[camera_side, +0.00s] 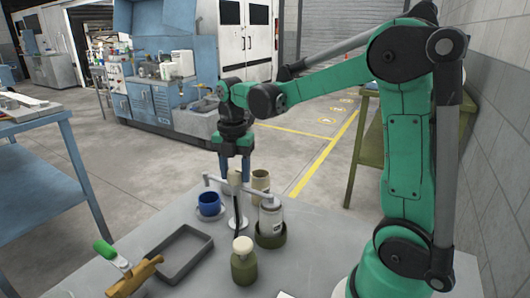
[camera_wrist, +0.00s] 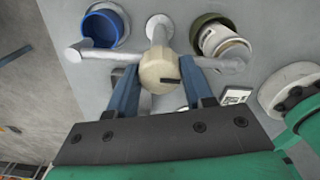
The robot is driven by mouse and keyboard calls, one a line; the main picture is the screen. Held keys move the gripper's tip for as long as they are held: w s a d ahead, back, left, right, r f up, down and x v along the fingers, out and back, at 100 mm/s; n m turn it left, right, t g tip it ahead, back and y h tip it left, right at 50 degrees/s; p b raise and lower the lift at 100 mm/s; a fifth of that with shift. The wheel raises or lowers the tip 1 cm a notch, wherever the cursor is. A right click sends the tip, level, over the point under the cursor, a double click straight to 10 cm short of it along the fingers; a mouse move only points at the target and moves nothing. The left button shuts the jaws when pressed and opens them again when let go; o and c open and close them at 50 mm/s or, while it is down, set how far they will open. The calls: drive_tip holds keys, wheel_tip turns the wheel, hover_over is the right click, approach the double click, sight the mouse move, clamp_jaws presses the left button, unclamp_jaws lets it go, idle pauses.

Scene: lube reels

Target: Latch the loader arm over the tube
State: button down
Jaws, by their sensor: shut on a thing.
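My gripper (camera_side: 234,168) points down over the table and is shut on a beige rounded knob (camera_side: 234,178). In the wrist view the knob (camera_wrist: 158,68) sits between my gripper's two blue fingers (camera_wrist: 159,74). The knob is at the middle of a pale grey crossbar (camera_side: 214,181) on a post with a white round base (camera_wrist: 158,26). A dark rod (camera_side: 237,222) hangs below the knob. Which part is the loader arm and which the tube, I cannot tell. A white labelled can (camera_side: 270,216) stands in an olive holder (camera_side: 270,240) beside the post.
A blue mug (camera_side: 208,204) stands left of the post, and a beige cup (camera_side: 260,180) behind. An olive bottle with a cream cap (camera_side: 244,268) is in front.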

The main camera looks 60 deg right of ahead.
sight(235, 171)
drive_tip(key=shift+c, duration=1.7)
unclamp_jaws()
drive_tip(key=shift+r, duration=0.1)
drive_tip(key=shift+r, duration=2.75)
drive_tip(key=s+a+f+m+t, duration=0.2)
drive_tip(key=s+a+m+t, duration=0.1)
drive_tip(key=m, duration=0.7)
drive_tip(key=s+a+f+m+t, duration=0.2)
drive_tip(key=a+m, duration=0.4)
drive_tip(key=m, duration=0.5)
drive_tip(key=shift+s+a+t, duration=0.25)
drive_tip(key=shift+s+t, duration=0.4)
drive_tip(key=shift+t, duration=0.45)
